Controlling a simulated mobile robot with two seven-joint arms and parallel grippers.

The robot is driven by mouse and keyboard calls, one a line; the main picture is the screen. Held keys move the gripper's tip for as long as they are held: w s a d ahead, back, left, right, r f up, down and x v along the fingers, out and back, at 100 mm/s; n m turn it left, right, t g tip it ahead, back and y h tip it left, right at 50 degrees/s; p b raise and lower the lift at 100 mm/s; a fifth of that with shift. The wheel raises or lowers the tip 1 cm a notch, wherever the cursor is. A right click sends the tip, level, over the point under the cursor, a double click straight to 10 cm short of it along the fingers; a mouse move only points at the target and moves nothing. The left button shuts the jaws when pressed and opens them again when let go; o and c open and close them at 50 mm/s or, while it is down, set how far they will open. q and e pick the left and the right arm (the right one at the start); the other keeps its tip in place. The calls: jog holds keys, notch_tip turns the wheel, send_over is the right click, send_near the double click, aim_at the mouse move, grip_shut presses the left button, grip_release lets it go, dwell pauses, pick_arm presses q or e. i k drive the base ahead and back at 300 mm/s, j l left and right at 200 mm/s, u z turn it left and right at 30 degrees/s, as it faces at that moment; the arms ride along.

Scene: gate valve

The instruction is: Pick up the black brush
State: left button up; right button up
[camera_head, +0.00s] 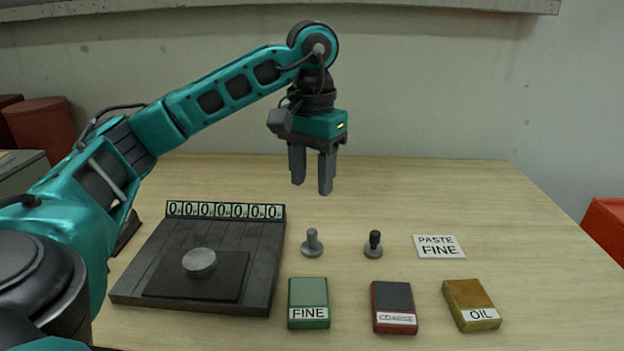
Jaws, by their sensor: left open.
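A small upright piece with a black knob-like handle on a round grey base, which looks like the black brush (375,240), stands on the table right of centre. My left gripper (312,187) points down, open and empty, above the back of the table. In the picture it is above the grey piece and up and left of the black brush, touching neither. My right gripper is not in view.
Green FINE (308,295), red COARSE (393,298) and yellow OIL (470,296) blocks lie in front. A PASTE FINE card (438,246) lies right. The back right table is clear.

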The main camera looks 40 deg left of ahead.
aim_at(373, 251)
jog(key=k, duration=1)
